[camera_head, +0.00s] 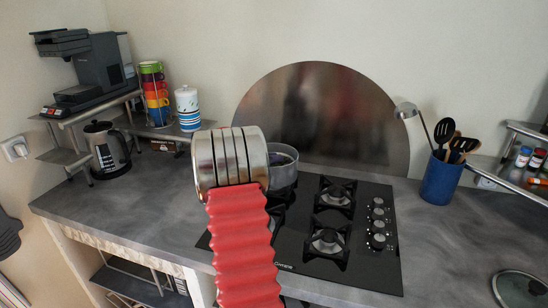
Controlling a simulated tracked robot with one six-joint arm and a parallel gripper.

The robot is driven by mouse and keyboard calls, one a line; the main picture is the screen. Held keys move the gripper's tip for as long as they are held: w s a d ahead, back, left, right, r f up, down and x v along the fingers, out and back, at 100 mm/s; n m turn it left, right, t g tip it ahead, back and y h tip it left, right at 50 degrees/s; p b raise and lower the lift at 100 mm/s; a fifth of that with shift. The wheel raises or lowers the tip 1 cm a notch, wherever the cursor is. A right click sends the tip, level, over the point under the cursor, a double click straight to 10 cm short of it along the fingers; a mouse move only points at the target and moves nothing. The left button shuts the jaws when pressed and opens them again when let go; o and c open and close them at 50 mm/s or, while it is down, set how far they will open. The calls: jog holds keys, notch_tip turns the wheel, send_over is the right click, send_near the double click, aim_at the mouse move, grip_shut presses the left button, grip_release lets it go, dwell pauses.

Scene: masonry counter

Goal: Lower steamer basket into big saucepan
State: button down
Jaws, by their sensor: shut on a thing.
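A grey metal pan, apparently the big saucepan (285,176), stands at the rear left of the black hob. Its rim and part of its inside show, and its left side is hidden behind my arm. My red ribbed arm rises from the bottom of the view and ends in my silver banded wrist, just left of and in front of the pan. My gripper's jaws are hidden behind this wrist. I cannot make out the steamer basket, nor how it sits relative to the pan.
The gas hob (353,255) has bare burners at centre and knobs at right. A kettle (107,150), stacked cups (156,95) and a striped canister (188,108) stand left. A blue utensil pot (441,180) and a glass lid (520,288) are right. The left counter front is clear.

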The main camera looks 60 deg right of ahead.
jog(key=shift+f, duration=0.2)
dwell(0.6)
jog(key=c, duration=1.6)
grip_release()
jog(key=shift+f, duration=0.1)
jog(key=v, duration=1.4)
